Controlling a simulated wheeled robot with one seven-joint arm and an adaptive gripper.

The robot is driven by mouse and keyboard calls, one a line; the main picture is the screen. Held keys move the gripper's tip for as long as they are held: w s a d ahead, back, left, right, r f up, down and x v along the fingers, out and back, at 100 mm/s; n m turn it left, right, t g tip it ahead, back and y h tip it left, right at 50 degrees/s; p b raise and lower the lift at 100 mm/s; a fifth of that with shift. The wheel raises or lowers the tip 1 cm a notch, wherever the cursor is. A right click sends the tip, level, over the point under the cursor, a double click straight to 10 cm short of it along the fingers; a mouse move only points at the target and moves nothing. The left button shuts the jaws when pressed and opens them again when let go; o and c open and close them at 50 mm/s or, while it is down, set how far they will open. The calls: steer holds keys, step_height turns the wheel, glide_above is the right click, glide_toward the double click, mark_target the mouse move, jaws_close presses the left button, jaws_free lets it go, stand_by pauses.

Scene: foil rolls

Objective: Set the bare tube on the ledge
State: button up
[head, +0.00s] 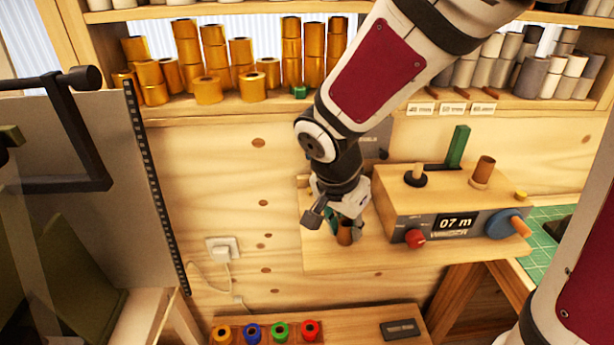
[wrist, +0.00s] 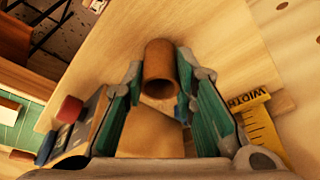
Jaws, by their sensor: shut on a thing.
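My gripper (head: 336,222) is shut on a short brown bare tube (head: 345,234). In the wrist view the tube (wrist: 160,68) sits between the green-padded fingertips (wrist: 160,82), its hollow end facing the camera. In the head view the tube is over the pale wooden ledge (head: 335,262) to the left of the winding machine. I cannot tell whether the tube touches the wood. The fingers partly cover it.
The winding machine (head: 440,208) with its "07 m" display stands close to the right, carrying another brown tube (head: 483,172). A yellow width gauge (wrist: 262,128) lies beside my gripper. Coloured rolls (head: 281,331) stand below. Gold rolls (head: 207,88) fill the shelf behind.

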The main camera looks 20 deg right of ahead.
steer(key=shift+f, duration=0.15)
steer(key=o, duration=0.7)
steer(key=shift+o, duration=0.2)
steer(key=v, duration=1.2)
steer(key=s+d+r+n+t+y, duration=0.1)
steer(key=s+r+n, duration=0.1)
steer(key=s+n, duration=0.3)
steer(key=s+d+r+n+t+y, duration=0.1)
steer(key=s+d+r+n+t, duration=0.1)
steer(key=s+n, duration=0.4)
steer(key=shift+s+y+p, duration=0.4)
steer(key=shift+s+p, duration=0.05)
steer(key=shift+s, duration=0.25)
